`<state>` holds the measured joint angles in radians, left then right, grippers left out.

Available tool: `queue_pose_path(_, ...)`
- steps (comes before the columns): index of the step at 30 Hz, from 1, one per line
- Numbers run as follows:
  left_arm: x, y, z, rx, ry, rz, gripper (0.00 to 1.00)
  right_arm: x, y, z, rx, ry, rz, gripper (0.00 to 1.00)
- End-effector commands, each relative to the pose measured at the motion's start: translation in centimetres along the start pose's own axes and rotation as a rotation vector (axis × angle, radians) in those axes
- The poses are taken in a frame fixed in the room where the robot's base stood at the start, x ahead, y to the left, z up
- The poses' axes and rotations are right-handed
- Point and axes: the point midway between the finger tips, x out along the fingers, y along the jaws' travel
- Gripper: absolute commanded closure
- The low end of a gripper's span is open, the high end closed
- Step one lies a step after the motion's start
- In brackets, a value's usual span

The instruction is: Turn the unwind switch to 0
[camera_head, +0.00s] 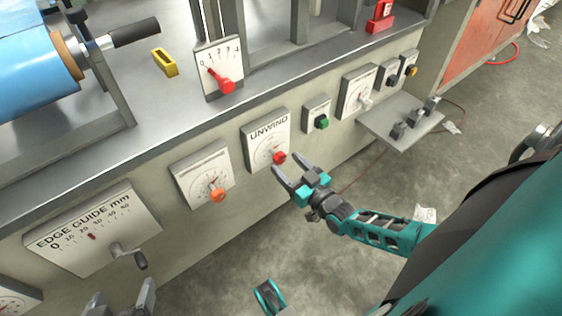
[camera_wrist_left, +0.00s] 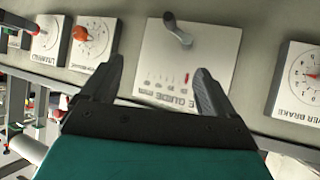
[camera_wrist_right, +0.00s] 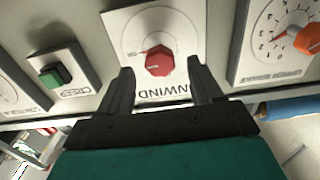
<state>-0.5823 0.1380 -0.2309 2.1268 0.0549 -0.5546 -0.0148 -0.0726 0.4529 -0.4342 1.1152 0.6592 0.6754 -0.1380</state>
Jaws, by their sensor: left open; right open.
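The unwind switch is a red knob (camera_head: 279,157) on a white plate (camera_head: 262,143) labelled UNWIND, on the machine's front panel. In the right wrist view the red knob (camera_wrist_right: 159,61) sits between the fingertips of my right gripper (camera_wrist_right: 155,75), seen upside down. In the head view my right gripper (camera_head: 292,170) is open, just to the lower right of the knob; contact cannot be told. My left gripper (camera_head: 120,298) is open at the bottom left, below the EDGE GUIDE plate (camera_head: 80,240). It also shows in the left wrist view (camera_wrist_left: 158,75), with nothing between its fingers.
An orange knob (camera_head: 217,194) is on the plate left of UNWIND. A green creep button (camera_head: 321,122) is to the right. A grey shelf (camera_head: 400,132) juts out further right. A crank handle (camera_head: 130,255) sticks out near my left gripper. A red lever (camera_head: 226,86) is above.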

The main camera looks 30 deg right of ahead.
Motion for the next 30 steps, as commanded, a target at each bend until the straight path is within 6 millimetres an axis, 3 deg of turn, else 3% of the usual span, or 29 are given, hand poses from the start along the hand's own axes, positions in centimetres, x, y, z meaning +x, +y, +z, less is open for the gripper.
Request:
queue_pose_path(3,0.3,0.2,0.1,0.0,0.004,0.006,0.11,1.9,0.0,0.2,0.001,0.001,0.001,0.35)
queue_pose_path(7,0.4,0.2,0.2,0.001,0.003,0.008,0.11,3.1,0.0,0.1,0.001,0.001,0.0,0.35)
queue_pose_path(18,0.4,0.2,-0.3,0.003,0.012,0.008,0.11,3.5,0.0,0.0,0.001,-0.002,0.0,0.35)
queue_pose_path(30,0.4,0.1,-0.2,0.003,0.011,0.006,0.11,3.5,0.0,0.0,0.001,-0.001,0.0,0.73)
